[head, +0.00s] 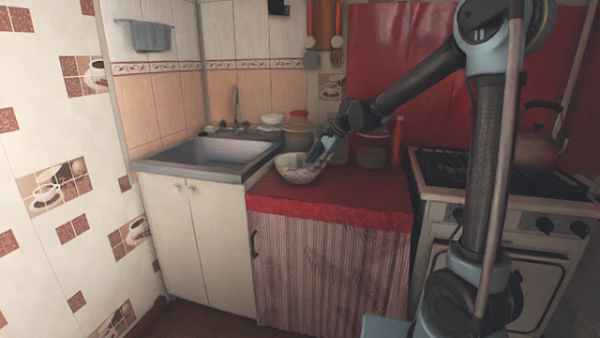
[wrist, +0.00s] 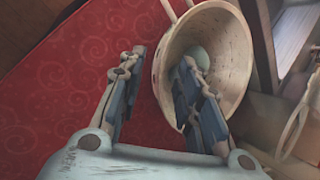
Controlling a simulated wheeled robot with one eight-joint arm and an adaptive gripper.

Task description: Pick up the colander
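The colander (head: 295,172) is a pale, bowl-shaped vessel on the red counter, close to the sink. In the wrist view the colander (wrist: 232,40) shows its open mouth, with a small handle at its upper edge and a pale rounded thing (wrist: 201,58) inside. My gripper (head: 318,158) is at the colander's right side in the head view. In the wrist view my gripper (wrist: 158,62) is open. One finger is inside the colander and the other is outside over the red cloth, with the near rim between them. I see no clear contact with the wall.
The red oilcloth counter (head: 350,200) has free room right of the colander. The sink (head: 215,152) is to its left. Jars (head: 298,128), a dark pot (head: 373,152) and an orange bottle (head: 397,140) stand behind. A stove with a kettle (head: 537,150) is at right.

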